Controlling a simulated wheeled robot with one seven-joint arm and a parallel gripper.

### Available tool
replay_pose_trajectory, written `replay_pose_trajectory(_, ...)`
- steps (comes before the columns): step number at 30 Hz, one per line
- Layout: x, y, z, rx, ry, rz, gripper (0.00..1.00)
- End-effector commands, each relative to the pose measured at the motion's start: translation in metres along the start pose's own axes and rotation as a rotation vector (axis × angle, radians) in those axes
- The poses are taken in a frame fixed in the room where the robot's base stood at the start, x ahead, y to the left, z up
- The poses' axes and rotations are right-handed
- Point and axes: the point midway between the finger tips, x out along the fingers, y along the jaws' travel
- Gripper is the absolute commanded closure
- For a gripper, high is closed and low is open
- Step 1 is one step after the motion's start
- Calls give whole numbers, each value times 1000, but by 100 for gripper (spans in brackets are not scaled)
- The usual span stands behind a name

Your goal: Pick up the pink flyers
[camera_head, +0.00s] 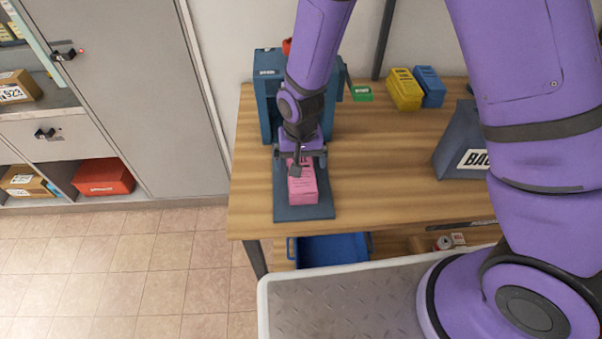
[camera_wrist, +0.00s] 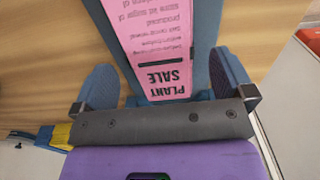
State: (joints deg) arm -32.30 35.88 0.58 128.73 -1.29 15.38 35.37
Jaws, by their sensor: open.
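The pink flyers (camera_head: 301,188) are a stack lying on the dark blue-grey base plate (camera_head: 308,213) of a blue stand on the wooden table. In the wrist view the top flyer (camera_wrist: 160,42) reads "PLANT SALE". My gripper (camera_head: 300,165) is over the rear end of the stack, below the upright part of the stand. In the wrist view my gripper (camera_wrist: 165,85) is open, with one blue finger on each side of the pink stack. I see no finger clearly touching the paper. The far end of the stack runs out of the wrist view.
The blue stand's upright (camera_head: 267,95) rises behind my gripper. Yellow (camera_head: 404,90) and blue (camera_head: 430,87) boxes, a green item (camera_head: 361,93) and a dark labelled bin (camera_head: 458,142) are on the table. A blue crate (camera_head: 333,250) is below. The table's middle is clear.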

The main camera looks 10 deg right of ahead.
Motion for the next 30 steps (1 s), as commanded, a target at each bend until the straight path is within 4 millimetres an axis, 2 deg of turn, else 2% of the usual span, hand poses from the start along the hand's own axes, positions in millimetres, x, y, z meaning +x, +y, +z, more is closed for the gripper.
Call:
replay_pose_trajectory(10,42,1,0,1,-2,1,0)
replay_pose_trajectory(21,49,1,0,0,0,0,0)
replay_pose_trajectory(27,49,1,0,0,0,0,46)
replay_pose_trajectory(29,48,1,0,0,0,0,60)
replay_pose_trajectory(30,48,1,0,0,0,0,63)
